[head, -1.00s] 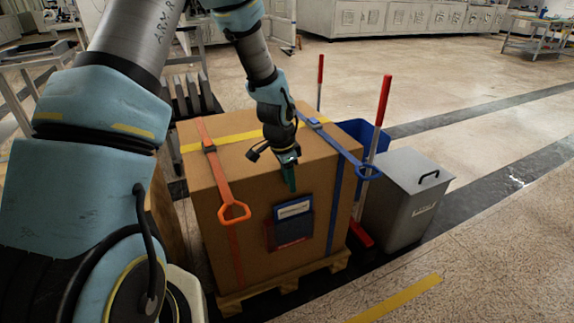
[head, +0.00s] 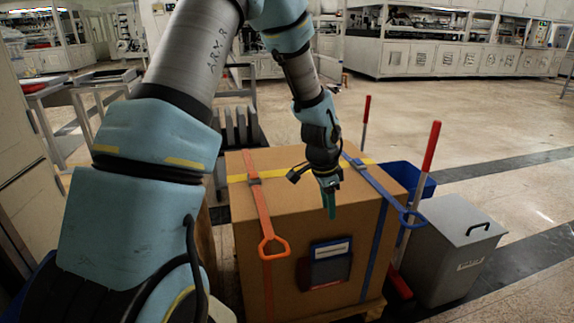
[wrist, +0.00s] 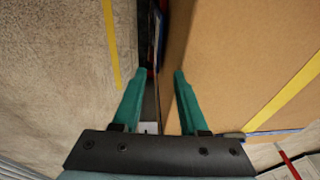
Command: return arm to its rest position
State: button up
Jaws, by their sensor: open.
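My gripper (head: 329,203) hangs at the end of my arm, over the front top edge of a large cardboard box in the head view. In the wrist view its two green fingers (wrist: 152,90) are apart with nothing between them. The box (head: 300,215) fills the right side of the wrist view (wrist: 250,60), close beside the right finger. I cannot tell whether they touch. My arm reaches forward and bends down toward the box.
The box carries an orange strap (head: 262,215), a blue strap (head: 382,190) and a document pouch (head: 330,265). A grey lidded bin (head: 455,250), a blue bin (head: 420,185) and red-and-white poles (head: 431,150) stand to its right. Open floor (head: 480,120) lies beyond.

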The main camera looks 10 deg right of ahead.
jog(key=s+a+r+n+y, duration=0.1)
jog(key=s+a+r+n, duration=0.3)
jog(key=a, duration=0.5)
jog(key=s+a+r+n, duration=0.1)
jog(key=a+r+n, duration=0.2)
jog(key=a+n, duration=0.5)
jog(key=s+a+r+n+y, duration=0.1)
jog(key=s+a+r+n, duration=0.25)
jog(key=a, duration=0.75)
notch_tip(320, 180, up, 16)
jog(key=p, duration=1.6)
jog(key=shift+a+r, duration=0.15)
jog(key=shift+a, duration=0.05)
